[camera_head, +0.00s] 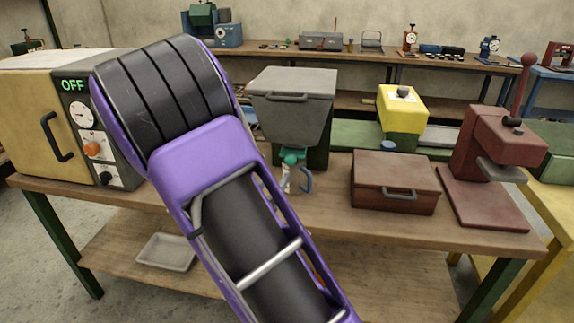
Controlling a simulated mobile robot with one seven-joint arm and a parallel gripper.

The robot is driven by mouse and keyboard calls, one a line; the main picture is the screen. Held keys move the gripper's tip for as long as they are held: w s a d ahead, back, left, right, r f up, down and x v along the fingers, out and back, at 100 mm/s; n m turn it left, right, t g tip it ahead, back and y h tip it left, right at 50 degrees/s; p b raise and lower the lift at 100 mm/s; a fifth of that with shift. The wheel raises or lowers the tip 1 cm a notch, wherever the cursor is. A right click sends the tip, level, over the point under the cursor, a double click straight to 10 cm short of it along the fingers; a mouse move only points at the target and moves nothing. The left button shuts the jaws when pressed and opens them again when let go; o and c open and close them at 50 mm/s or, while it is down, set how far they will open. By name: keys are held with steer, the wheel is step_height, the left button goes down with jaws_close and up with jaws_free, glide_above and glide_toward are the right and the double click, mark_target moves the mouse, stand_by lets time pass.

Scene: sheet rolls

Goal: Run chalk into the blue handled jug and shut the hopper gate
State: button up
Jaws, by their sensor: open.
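The grey hopper (292,112) stands on a dark green stand at the middle of the bench, just right of my purple arm. A teal-green part (290,156), which looks like its gate, sits low on its front. I cannot tell whether the gate is open or shut. Below it a blue handle (306,181) shows, with a small pale piece beside it; this looks like the blue handled jug, mostly hidden by my arm. No chalk can be made out. My gripper does not show; my arm's large links fill the middle of the view.
A yellow oven-like box (40,115) reading OFF stands at the bench's left. A reddish-brown lidded box (394,183) and a dark red press (490,160) stand on the right. A grey tray (166,252) lies on the lower shelf. A yellow block (402,115) stands behind.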

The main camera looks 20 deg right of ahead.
mark_target(288, 162)
steer(key=x, duration=0.8)
steer(key=shift+w+d, duration=0.2)
jaws_close()
steer(key=shift+s, duration=0.1)
stand_by(1.0)
